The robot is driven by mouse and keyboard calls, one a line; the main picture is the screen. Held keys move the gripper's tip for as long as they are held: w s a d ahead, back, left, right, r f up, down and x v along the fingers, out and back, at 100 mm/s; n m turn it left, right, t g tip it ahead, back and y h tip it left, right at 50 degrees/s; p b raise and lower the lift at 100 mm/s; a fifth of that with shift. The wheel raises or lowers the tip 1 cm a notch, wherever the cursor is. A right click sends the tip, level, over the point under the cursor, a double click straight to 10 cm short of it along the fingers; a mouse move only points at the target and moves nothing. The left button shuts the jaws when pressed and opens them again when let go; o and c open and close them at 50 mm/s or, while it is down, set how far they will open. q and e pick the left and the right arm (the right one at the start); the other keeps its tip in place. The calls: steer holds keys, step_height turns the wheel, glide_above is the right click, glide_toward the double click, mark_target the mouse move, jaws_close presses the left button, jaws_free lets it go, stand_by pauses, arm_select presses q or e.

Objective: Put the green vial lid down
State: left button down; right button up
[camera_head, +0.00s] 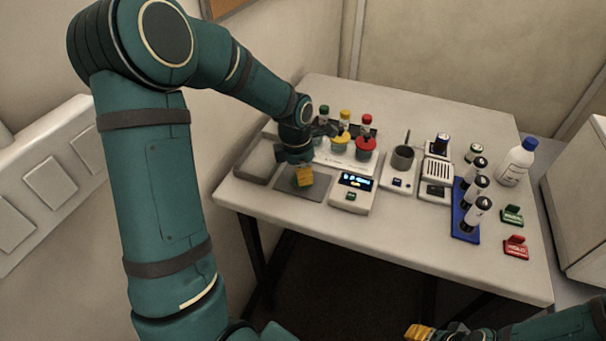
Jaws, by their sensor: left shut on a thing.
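My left gripper (304,178) is shut just above a dark grey pad (318,191) at the table's front left, its yellow fingertips pointing down. The green vial lid cannot be made out; what the fingers hold is hidden by them. Behind the gripper stands a row of small bottles with a green cap (324,110), a yellow cap (345,114) and a red cap (367,119). In front of them are a yellow-lidded vial (340,138) and a red-lidded vial (366,145). My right gripper (420,332) shows only in part at the bottom edge, away from the table.
Right of the pad stand a device with a lit display (355,183) and a stirrer-like device with a grey cup (402,158). A white bottle (516,165) stands at the right.

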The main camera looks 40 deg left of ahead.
arm_select(q)
steer(key=shift+f, duration=0.15)
steer(key=c, duration=1)
jaws_free()
steer(key=shift+r, duration=0.35)
steer(key=r, duration=0.3)
steer(key=r+p, duration=0.1)
steer(key=r, duration=0.3)
steer(key=s+a+r+p, duration=0.1)
steer(key=r, duration=0.3)
steer(key=shift+r, duration=0.25)
steer(key=shift+s, duration=0.1)
